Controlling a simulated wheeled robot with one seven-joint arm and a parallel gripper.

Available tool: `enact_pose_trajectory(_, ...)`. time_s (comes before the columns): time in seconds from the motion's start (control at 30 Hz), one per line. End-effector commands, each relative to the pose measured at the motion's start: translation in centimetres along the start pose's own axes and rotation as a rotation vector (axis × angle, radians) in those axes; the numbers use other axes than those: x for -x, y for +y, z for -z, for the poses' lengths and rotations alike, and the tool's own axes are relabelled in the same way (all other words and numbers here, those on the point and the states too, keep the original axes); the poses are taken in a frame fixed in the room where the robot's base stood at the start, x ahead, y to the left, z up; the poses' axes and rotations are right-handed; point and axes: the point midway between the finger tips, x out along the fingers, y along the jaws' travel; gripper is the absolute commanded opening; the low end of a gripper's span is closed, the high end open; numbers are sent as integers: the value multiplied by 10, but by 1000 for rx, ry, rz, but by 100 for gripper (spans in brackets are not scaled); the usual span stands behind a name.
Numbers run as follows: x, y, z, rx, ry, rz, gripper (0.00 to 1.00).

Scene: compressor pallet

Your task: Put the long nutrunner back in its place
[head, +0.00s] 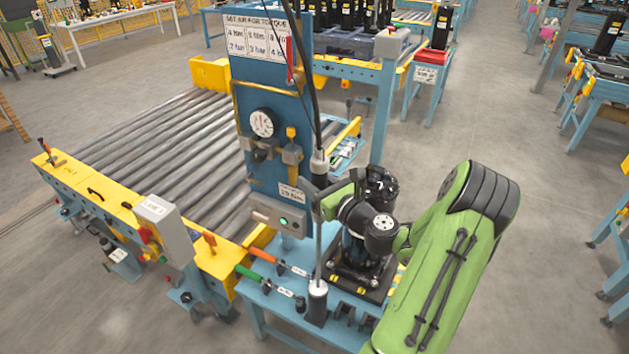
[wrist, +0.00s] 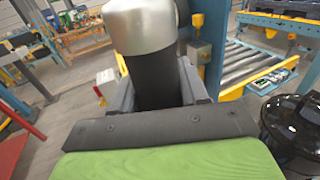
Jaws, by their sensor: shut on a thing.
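The long nutrunner (head: 318,245) stands upright in the head view, a slim grey shaft with a dark grip and silver upper part, under a hanging black hose. My gripper (head: 319,200) is shut around its dark upper body, left of the compressor. In the wrist view the nutrunner's black grip and silver collar (wrist: 140,28) rise between my jaws (wrist: 158,98). Its lower end meets a black cylindrical holder (head: 317,304) at the front of the blue bench. I cannot tell whether the tip is seated inside it.
The black compressor (head: 374,222) stands on a dark pallet close to the right of the tool. Orange-handled (head: 262,256) and green-handled (head: 258,279) wrenches lie on the bench to the left. A blue column (head: 262,92) with a gauge rises behind, beside a roller conveyor (head: 150,150).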

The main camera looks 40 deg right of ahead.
Motion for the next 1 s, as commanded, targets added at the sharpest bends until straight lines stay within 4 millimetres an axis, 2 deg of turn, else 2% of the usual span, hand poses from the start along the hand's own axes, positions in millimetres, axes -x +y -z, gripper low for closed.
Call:
enact_pose_trajectory(0.67, 0, 0, 9, -1, -7, -1, 0)
enact_pose_trajectory(0.7, 0, 0, 9, -1, -7, -1, 47)
enact_pose_trajectory(0.87, 0, 0, 10, -1, -4, -1, 71)
enact_pose_trajectory(1.0, 0, 0, 10, -1, -3, 0, 74)
